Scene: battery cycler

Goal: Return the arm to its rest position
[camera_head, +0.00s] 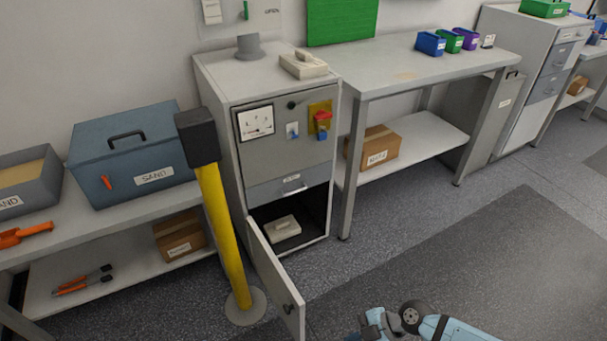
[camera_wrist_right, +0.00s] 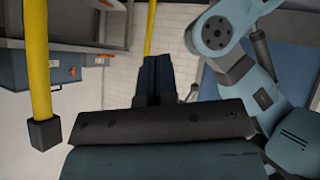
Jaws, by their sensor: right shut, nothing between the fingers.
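My right arm (camera_head: 455,328) comes in at the bottom right of the head view, over the floor. Its fingers are not clear there. In the right wrist view, my right gripper (camera_wrist_right: 156,75) shows with its dark fingers together and nothing between them. It is clear of the cabinet and benches. Blue-grey arm links of mine show at the right of that view. My left gripper is not in view.
A grey cabinet (camera_head: 285,150) stands with its lower door (camera_head: 277,285) swung open, a pale block (camera_head: 282,229) inside. A yellow post (camera_head: 222,235) with a black top stands beside it. Benches (camera_head: 440,60) line the wall. The floor at right (camera_head: 480,250) is clear.

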